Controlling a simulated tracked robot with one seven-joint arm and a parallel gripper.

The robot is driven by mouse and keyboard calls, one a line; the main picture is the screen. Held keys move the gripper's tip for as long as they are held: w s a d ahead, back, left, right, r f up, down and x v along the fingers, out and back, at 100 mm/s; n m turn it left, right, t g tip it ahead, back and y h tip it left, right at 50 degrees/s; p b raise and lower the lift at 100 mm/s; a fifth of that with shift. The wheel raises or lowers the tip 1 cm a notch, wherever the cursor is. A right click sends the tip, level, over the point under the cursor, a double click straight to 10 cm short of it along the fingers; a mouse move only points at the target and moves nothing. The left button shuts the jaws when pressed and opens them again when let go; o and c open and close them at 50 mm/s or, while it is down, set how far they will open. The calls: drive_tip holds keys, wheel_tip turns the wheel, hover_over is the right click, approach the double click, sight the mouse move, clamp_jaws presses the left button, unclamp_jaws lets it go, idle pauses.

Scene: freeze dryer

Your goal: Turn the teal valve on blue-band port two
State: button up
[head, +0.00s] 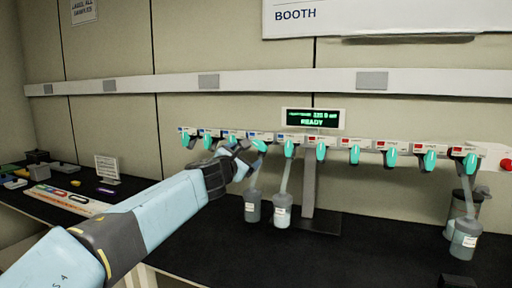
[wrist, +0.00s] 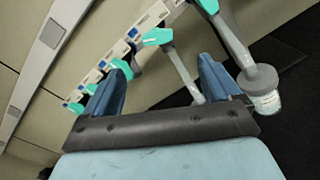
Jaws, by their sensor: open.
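A row of teal valves runs along a white manifold (head: 337,142). The ports at the left carry blue bands and those at the right red ones; port numbers are too small to read. The two leftmost valves (head: 185,139) (head: 207,142) hang clear of my gripper (head: 240,158). My gripper is open and empty at the third and fourth valves from the left. In the wrist view, the third valve (wrist: 125,67) shows right beside the left finger, partly hidden by it; contact cannot be told. The fourth valve (wrist: 158,37) lies beyond the gap between the fingers (wrist: 160,65).
Flasks hang on tubes from the fourth (head: 252,208) and fifth (head: 282,212) ports, close to my gripper. Another flask (head: 464,240) hangs at the far right. A display reading READY (head: 313,118) stands above the manifold. A small sign (head: 107,168) and trays occupy the left bench.

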sight(259, 146)
drive_tip(key=x, duration=1.3)
drive_tip(key=shift+w+a+r, duration=0.1)
drive_tip(key=shift+w, duration=0.2)
drive_tip(key=c, duration=1.1)
drive_tip(key=shift+o, duration=0.2)
